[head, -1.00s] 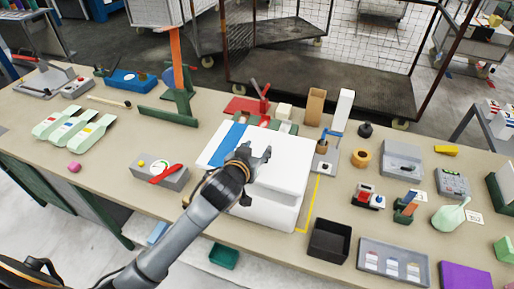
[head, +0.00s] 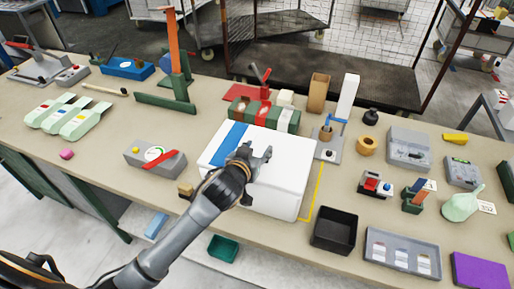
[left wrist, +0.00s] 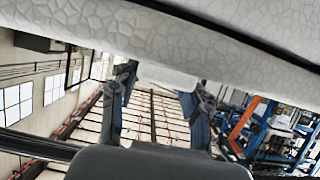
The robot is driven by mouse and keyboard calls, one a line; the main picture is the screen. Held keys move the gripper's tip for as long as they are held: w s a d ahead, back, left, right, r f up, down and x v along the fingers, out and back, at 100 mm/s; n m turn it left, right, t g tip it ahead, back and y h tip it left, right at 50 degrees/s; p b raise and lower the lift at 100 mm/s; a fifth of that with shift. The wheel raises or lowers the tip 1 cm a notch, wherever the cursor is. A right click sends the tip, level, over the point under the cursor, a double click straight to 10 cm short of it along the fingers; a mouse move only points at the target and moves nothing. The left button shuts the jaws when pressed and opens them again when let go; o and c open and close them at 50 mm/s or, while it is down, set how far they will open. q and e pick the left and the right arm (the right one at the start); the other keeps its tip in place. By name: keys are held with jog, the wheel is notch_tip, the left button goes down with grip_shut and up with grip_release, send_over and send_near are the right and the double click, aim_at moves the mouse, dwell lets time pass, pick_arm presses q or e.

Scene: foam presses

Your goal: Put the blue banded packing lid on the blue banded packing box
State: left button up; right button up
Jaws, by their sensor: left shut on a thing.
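The white packing lid (head: 287,158) with a blue band (head: 226,140) lies roughly flat in the middle of the head view. My left gripper (head: 255,156) is over its middle in that view, shut on it. The part gripped is hidden by the fingers. The white box (head: 272,208) shows only as a front face under the lid's near edge; the rest is covered. I cannot tell whether lid and box touch all round. In the left wrist view a white textured surface (left wrist: 230,30) fills the top, with a small white piece (left wrist: 167,77) between the fingers. My right gripper is not in view.
A grey dial unit with a red lever (head: 155,157) stands left of the box. Green blocks (head: 268,115) stand close behind it. A small tool stand (head: 328,148) is at its right, and a black bin (head: 335,231) is at its front right. Yellow tape (head: 317,192) marks the table.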

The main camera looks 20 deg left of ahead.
pick_arm(q)
jog(key=o, duration=1.1)
jog(key=v, duration=1.2)
